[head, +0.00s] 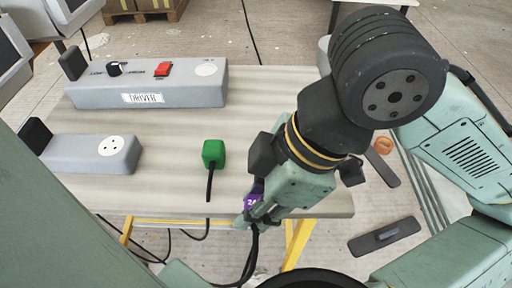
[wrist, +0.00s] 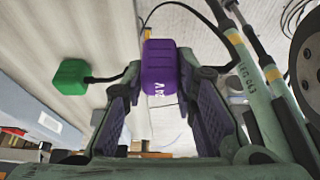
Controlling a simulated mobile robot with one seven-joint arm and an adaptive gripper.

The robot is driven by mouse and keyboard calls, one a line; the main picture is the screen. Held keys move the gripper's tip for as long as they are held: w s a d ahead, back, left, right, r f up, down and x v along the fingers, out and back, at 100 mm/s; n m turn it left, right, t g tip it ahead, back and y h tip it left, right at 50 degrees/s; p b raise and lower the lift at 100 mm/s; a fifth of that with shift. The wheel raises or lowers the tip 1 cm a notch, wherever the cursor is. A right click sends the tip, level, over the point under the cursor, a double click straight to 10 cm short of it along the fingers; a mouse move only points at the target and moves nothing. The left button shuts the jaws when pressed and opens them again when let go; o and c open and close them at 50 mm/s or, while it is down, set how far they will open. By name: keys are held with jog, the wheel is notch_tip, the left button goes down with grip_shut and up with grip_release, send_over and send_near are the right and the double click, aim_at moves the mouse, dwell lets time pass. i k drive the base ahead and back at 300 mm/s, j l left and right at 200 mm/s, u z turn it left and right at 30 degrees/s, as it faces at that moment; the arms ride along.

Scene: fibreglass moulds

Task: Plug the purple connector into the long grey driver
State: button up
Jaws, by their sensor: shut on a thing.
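The purple connector (wrist: 162,68), marked 24V, is between the fingers of my gripper (wrist: 160,95) in the wrist view. In the head view my gripper (head: 258,208) is shut on the purple connector (head: 253,200) near the table's front edge, its black cable hanging below. Whether it touches the table is unclear. The long grey driver (head: 150,88) lies at the back left of the table, with a label, a black knob, a red switch and a pale round socket face (head: 206,69) at its right end. The gripper is to the front right of the driver, well apart from it.
A shorter grey unit (head: 85,152) with a round white socket face (head: 111,146) lies at the front left. A green connector (head: 214,152) with a black cable stands mid-table, left of my gripper. The table (head: 285,95) is bare at the back right.

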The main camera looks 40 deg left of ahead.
aim_at(203, 82)
jog(key=k+l, duration=0.25)
jog(key=k, duration=0.2)
jog(key=k+l, duration=0.3)
jog(key=k, duration=0.2)
